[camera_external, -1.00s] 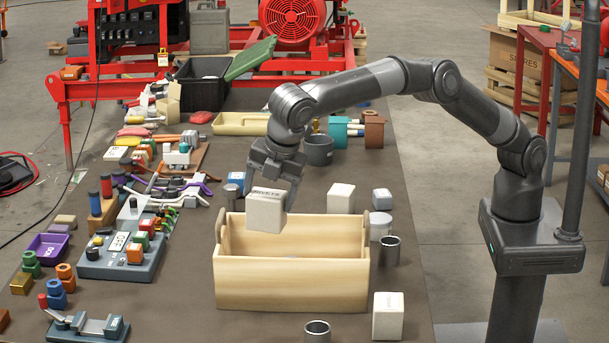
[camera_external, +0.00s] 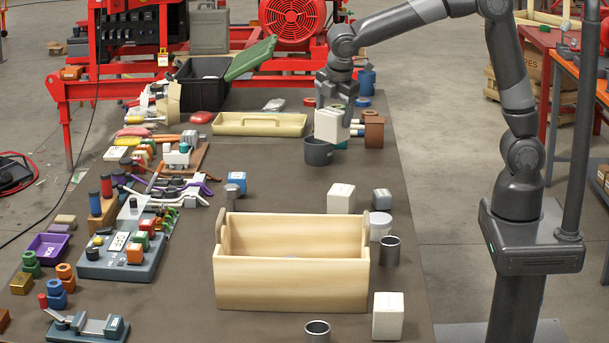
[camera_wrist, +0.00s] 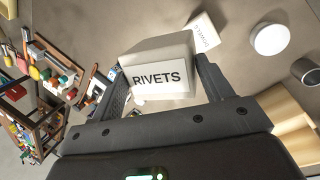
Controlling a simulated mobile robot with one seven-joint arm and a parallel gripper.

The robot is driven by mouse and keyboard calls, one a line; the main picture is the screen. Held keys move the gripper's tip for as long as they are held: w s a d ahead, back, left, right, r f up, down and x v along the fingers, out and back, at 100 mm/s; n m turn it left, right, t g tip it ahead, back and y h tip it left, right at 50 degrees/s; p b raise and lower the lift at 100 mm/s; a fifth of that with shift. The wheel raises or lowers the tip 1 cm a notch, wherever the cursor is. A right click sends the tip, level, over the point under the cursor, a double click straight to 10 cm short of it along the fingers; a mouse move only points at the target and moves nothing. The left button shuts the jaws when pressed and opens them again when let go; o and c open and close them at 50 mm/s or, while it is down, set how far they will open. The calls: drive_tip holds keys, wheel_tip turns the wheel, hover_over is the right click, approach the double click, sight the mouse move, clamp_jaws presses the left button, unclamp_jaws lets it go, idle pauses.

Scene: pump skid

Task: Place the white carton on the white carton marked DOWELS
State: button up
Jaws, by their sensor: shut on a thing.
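In the external view a white carton with faint lettering on top (camera_external: 340,198) stands behind the wooden tote, below and nearer than my gripper. A further white carton (camera_external: 388,315) stands at the front right.
The open wooden tote (camera_external: 290,285) fills the front middle. A grey box (camera_external: 382,200), a pale lidded jar (camera_external: 380,226) and a dark cup (camera_external: 390,251) stand close to the middle carton. The dark pot (camera_external: 318,153) is below the held carton. Bench left of the middle carton is mostly clear.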

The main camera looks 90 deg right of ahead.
drive_tip(key=s+d+f+m, duration=0.1)
drive_tip(key=s+d, duration=0.6)
drive_tip(key=s, duration=0.1)
drive_tip(key=shift+w+a+f, duration=0.9)
drive_tip(key=shift+a+f, duration=0.8)
drive_tip(key=shift+f, duration=0.2)
drive_tip(key=shift+w+a+f, duration=0.95)
drive_tip(key=shift+a+f, duration=0.75)
drive_tip(key=shift+f, duration=0.2)
drive_tip(key=shift+w+a+f, duration=0.9)
drive_tip(key=shift+a+f, duration=0.8)
drive_tip(key=shift+f, duration=0.2)
drive_tip(key=o, duration=1.2)
drive_tip(key=shift+f, duration=0.1)
drive_tip(key=shift+o, duration=0.2)
